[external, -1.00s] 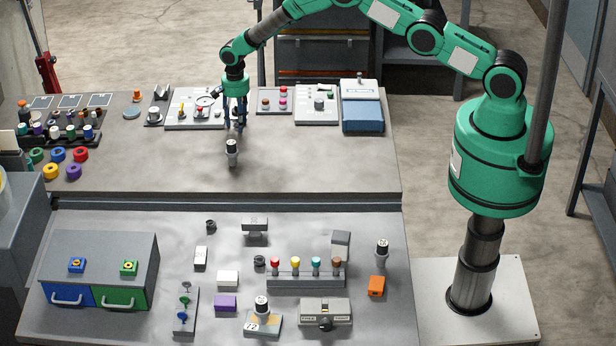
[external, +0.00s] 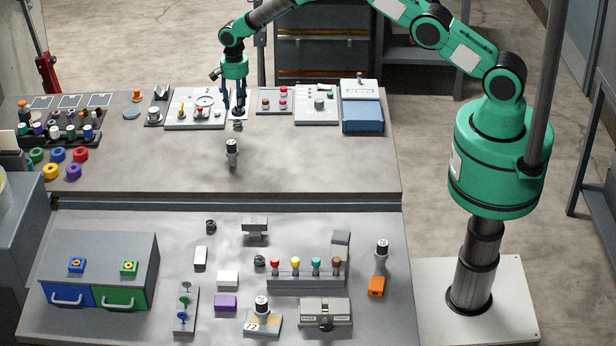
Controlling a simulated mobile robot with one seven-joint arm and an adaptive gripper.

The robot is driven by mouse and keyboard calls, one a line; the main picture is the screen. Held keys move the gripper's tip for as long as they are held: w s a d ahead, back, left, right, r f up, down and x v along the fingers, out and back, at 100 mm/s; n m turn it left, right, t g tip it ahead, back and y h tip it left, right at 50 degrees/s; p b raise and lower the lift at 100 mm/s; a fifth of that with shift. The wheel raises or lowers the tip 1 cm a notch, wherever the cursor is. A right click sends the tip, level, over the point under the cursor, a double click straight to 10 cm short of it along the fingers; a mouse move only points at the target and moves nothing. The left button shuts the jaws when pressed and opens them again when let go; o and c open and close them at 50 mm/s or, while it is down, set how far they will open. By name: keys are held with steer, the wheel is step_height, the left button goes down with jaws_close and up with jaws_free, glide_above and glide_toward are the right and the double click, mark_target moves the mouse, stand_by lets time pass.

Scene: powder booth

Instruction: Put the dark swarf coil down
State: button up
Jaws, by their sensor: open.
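A small dark coil (external: 238,125), which looks like the swarf coil, rests on the rear grey bench top, in front of the panel with the dial. My gripper (external: 234,113) points down just above and behind it. Its jaws are open and empty, with the fingers apart from the coil as far as I can see. The coil is small in this view, so its exact shape is hard to tell.
A black-topped cylinder (external: 232,152) stands just in front of the coil. The dial panel (external: 190,121) and a button box (external: 274,113) stand close behind. The rear bench top (external: 320,165) is clear to the front right.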

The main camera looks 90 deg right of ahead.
mark_target(238, 121)
steer(key=shift+r, duration=2.5)
steer(key=shift+r, duration=0.1)
